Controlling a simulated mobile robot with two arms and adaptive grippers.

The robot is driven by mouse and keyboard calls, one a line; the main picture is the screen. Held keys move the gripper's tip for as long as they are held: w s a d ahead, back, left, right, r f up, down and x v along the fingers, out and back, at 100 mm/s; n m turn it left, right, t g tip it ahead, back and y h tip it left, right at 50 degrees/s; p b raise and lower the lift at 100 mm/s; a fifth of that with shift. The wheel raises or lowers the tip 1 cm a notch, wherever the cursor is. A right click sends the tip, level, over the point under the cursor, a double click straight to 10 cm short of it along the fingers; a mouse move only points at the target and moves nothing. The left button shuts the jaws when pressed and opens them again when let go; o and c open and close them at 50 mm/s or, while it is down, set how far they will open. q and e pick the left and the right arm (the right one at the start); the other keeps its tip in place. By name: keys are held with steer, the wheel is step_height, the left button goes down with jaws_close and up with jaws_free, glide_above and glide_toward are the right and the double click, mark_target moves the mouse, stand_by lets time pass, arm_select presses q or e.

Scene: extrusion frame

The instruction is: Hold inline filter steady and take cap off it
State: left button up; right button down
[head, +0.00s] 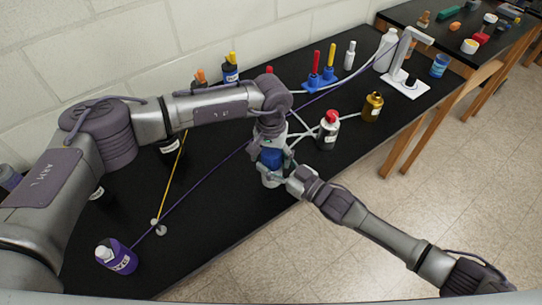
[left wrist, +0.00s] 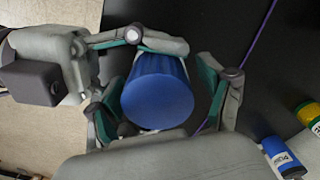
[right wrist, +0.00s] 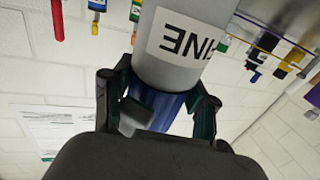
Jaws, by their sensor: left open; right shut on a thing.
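The inline filter stands upright near the table's front edge; its pale labelled body (right wrist: 182,42) fills the top of the right wrist view, which is upside down. Its blue cap (head: 270,158) is on top and faces the camera in the left wrist view (left wrist: 157,100). My left gripper (left wrist: 166,98) is open above it, with its fingers on either side of the cap and gaps visible. My right gripper (right wrist: 160,95) is shut on the filter from the side, close to where cap and body meet. The exact contact is partly hidden.
A red-capped bottle (head: 328,130) and an amber bottle (head: 372,106) stand to the right. A purple bottle (head: 116,257) is at the front left. Purple and pale lines cross the black table (head: 215,215). Blue stands (head: 322,80) are behind.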

mark_target(271, 150)
arm_select(q)
steer(key=shift+d, duration=0.1)
step_height(271, 150, up, 4)
steer(key=shift+r, duration=0.2)
step_height(271, 150, up, 3)
steer(key=m, duration=0.3)
steer(key=shift+r, duration=0.15)
steer(key=shift+c, duration=0.4)
step_height(271, 150, down, 8)
steer(key=shift+r, duration=0.15)
steer(key=shift+c, duration=0.2)
